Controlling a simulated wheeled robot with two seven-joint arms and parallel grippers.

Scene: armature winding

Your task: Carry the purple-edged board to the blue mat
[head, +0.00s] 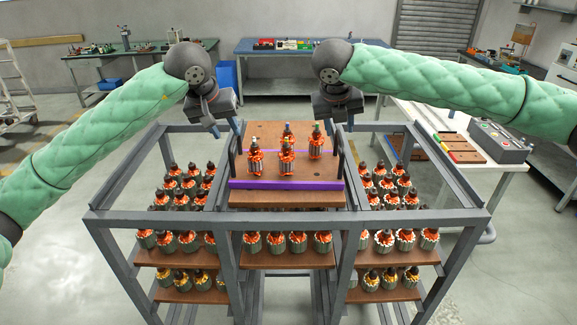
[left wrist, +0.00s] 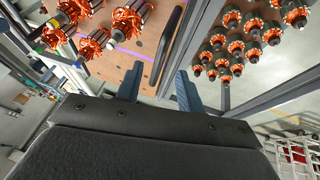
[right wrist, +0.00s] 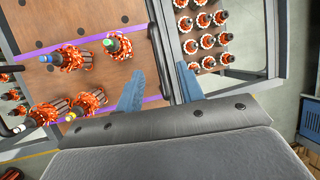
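The purple-edged board (head: 286,184) lies on the middle top of the grey rack, bearing several copper-wound armatures (head: 286,150). It has a black bar handle on each side. My left gripper (head: 226,130) is open above the left handle; in the left wrist view the handle (left wrist: 168,48) runs up between its fingers. My right gripper (head: 338,126) is open above the right handle; in the right wrist view the handle (right wrist: 160,38) lies between its fingers. Neither gripper is closed on a handle. I cannot make out a separate blue mat for certain; a bench at the back has a blue top (head: 262,48).
The rack (head: 290,216) holds more armatures on brown lower shelves at both sides and below. A white table (head: 425,118) at the right carries boards with coloured edges (head: 462,152) and a grey device (head: 497,140). A green-topped bench (head: 95,55) stands back left. Open floor surrounds the rack.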

